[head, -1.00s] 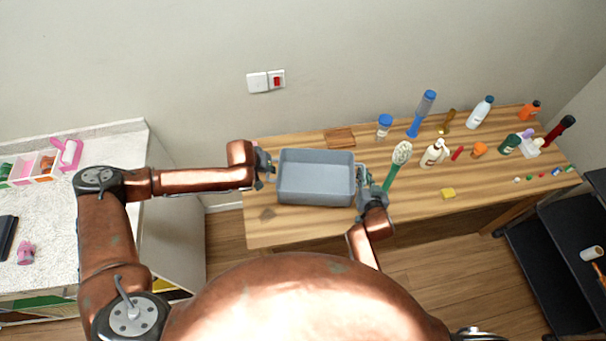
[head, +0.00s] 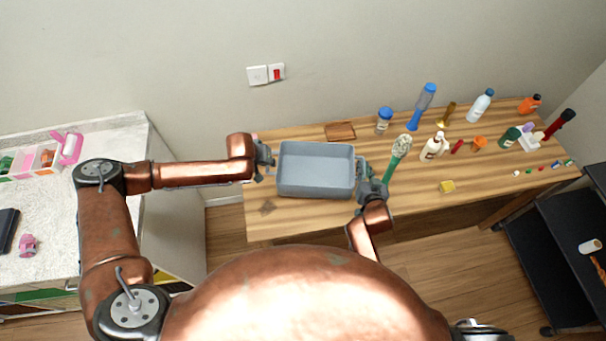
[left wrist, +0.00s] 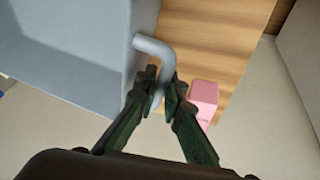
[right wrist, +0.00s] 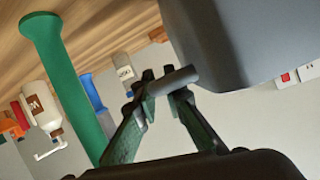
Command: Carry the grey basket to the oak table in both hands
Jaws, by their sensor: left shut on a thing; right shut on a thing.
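The grey basket (head: 316,176) is an empty, open-topped box over the left part of the oak table (head: 290,225). It looks level; I cannot tell whether it touches the top. My left gripper (head: 266,161) is shut on the basket's left handle. The left wrist view shows its fingers (left wrist: 164,88) around the bent grey handle (left wrist: 158,50). My right gripper (head: 363,181) is at the right end of the basket. In the right wrist view its fingers (right wrist: 162,84) are shut on the other handle (right wrist: 174,80).
A green brush (head: 397,158) stands close to my right gripper. A blue-lidded jar (head: 384,121), a white pump bottle (head: 434,147) and several other bottles fill the table's right part. A brown block (head: 340,131) lies behind the basket. A white counter (head: 50,195) is left, dark shelves (head: 545,260) right.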

